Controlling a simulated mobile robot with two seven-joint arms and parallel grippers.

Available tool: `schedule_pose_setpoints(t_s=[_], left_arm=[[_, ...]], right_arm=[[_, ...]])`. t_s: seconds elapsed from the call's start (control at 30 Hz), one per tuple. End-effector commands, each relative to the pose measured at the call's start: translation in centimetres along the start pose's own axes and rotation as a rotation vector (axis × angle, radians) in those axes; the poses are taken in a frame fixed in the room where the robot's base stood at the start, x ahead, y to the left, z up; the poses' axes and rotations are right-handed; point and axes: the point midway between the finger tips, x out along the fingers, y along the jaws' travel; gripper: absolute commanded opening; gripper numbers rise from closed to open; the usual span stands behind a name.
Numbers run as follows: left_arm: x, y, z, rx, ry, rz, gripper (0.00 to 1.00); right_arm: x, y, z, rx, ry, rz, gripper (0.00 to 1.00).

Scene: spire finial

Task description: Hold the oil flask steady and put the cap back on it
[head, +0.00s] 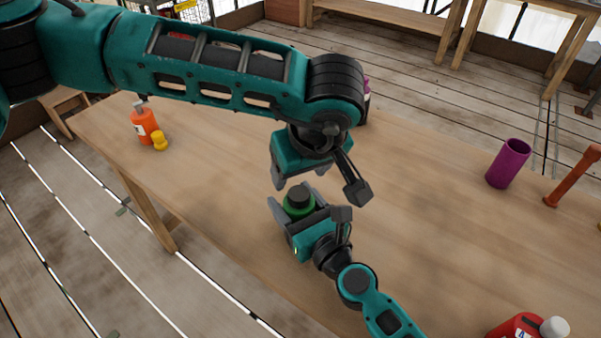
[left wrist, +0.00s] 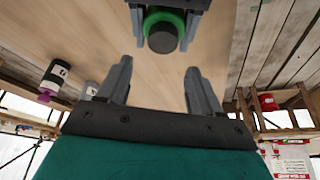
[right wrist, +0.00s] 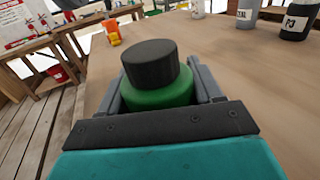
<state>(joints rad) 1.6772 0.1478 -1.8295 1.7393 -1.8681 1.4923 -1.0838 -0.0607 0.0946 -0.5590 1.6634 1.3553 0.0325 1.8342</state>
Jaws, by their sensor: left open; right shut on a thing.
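The oil flask is green (head: 300,210) and stands in my right gripper (head: 294,200), whose fingers are shut on its sides. A black cap (head: 298,194) sits on top of the flask. In the right wrist view the cap (right wrist: 150,64) rests on the green shoulder (right wrist: 160,96); I cannot tell whether it is tight. My left gripper (head: 300,178) is open and empty, just above and behind the flask. In the left wrist view the cap (left wrist: 163,37) shows beyond the open fingertips (left wrist: 159,70), apart from them. The flask's lower part is hidden.
On the wooden table (head: 420,200) stand an orange bottle (head: 145,125), a small yellow object (head: 159,140), a purple cup (head: 508,163) and a red bottle (head: 517,327) with a white cap. An orange-brown object (head: 574,177) is at right. The table's middle right is clear.

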Motion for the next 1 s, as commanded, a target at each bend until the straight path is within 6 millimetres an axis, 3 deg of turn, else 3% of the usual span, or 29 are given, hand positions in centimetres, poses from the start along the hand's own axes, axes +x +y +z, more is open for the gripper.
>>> schedule_pose_setpoints(t_s=[0.17, 0.33, 1.0], left_arm=[[0.0, 0.0, 0.0, -0.026, -0.005, 0.0, 0.61], [-0.3, 0.2, -0.1, -0.218, -0.038, -0.007, 0.61], [-2.2, 0.3, -1.3, -1.649, -0.232, -0.267, 0.61]], right_arm=[[0.0, 0.0, -0.1, -0.001, 0.001, -0.001, 0.0], [0.0, 0.0, -0.1, -0.001, 0.001, -0.001, 0.0], [0.0, 0.0, 0.0, -0.001, 0.001, -0.001, 0.0]])
